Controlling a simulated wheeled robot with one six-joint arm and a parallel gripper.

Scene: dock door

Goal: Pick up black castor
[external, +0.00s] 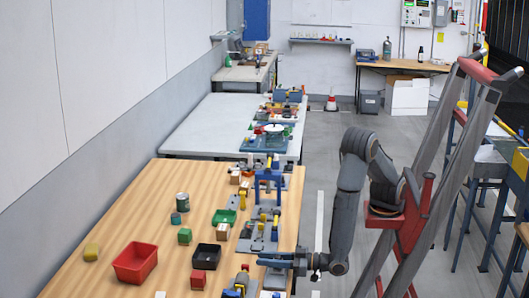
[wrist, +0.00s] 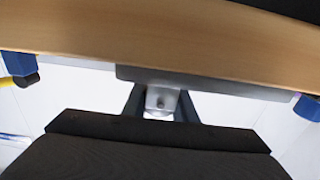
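I cannot make out a black castor for certain in either view. My gripper (external: 262,259) reaches in from the right, over or beside the right edge of the wooden table (external: 120,235). In the wrist view its two dark fingers (wrist: 160,97) stand apart. A grey metal piece with a dark round spot (wrist: 161,101) shows between them; I cannot tell whether it is touched. A wooden board edge (wrist: 70,32) crosses the top of that view.
Blue parts (wrist: 18,65) show at both sides in the wrist view.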

